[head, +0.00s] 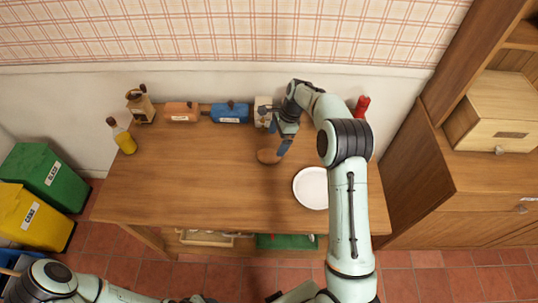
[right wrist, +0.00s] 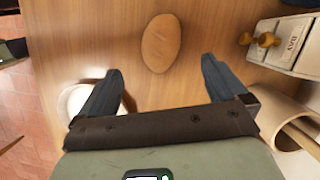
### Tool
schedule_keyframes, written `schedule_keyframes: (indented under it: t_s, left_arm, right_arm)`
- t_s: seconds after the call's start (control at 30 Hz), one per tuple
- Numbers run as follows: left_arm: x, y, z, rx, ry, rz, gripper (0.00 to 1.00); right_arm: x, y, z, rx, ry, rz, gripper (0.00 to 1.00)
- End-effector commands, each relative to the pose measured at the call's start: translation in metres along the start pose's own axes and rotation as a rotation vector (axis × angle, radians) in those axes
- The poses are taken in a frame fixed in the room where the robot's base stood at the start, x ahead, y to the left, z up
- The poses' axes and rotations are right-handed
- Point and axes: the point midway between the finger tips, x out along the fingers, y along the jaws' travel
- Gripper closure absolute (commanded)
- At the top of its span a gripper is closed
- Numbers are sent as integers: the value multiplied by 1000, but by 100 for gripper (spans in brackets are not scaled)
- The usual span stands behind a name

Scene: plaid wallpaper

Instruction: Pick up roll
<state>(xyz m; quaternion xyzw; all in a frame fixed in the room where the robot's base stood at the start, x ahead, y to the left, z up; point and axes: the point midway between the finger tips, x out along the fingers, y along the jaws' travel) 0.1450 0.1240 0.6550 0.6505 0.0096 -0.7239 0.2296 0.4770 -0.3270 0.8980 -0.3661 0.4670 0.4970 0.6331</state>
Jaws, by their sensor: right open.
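The roll (head: 268,157) is a brown oval bread on the wooden table, in the middle right of the head view. In the right wrist view the roll (right wrist: 161,43) lies just beyond and between my fingertips, not touching them. My right gripper (head: 284,148) is open and empty, pointing down beside the roll; its two dark fingers (right wrist: 160,80) stand wide apart in the right wrist view. My left arm shows at the bottom left of the head view, but its gripper's fingers cannot be made out.
A white plate (head: 311,188) lies right of the roll, partly behind my right arm. A beige holder (right wrist: 291,122) is near my right gripper.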

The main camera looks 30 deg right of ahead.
Motion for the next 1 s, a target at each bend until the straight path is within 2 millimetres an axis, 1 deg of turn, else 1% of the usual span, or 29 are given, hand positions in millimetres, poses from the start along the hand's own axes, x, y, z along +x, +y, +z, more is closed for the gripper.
schedule_keyframes:
  t_s: [0.03, 0.1, 0.2, 0.37, 0.63, 0.77, 0.97, 1.0]
  left_arm:
    - [2, -1, 2, -1, -3, -1, 46]
    - [3, -2, 2, -1, -3, -1, 46]
    - [4, -2, 2, -1, -4, -1, 46]
    - [4, -2, 2, -1, -3, -1, 46]
    - [3, -2, 2, 0, -3, -1, 46]
    - [3, -2, 2, 0, -3, -1, 46]
    - [3, -2, 2, 0, -3, -1, 46]
    - [3, -2, 2, 0, -3, -1, 46]
  right_arm:
    - [12, 1, -1, 1, 0, 3, 1]
    - [23, 1, -1, 1, 0, 3, 1]
    - [32, 0, -1, 1, 0, 1, 1]
    - [42, 0, 0, 1, 0, 1, 1]
    - [80, 0, 0, 0, 1, 1, 1]
    - [87, -1, 1, 0, 1, -2, 1]
    - [87, -1, 1, 0, 1, -2, 1]
    - [87, -1, 1, 0, 1, -2, 14]
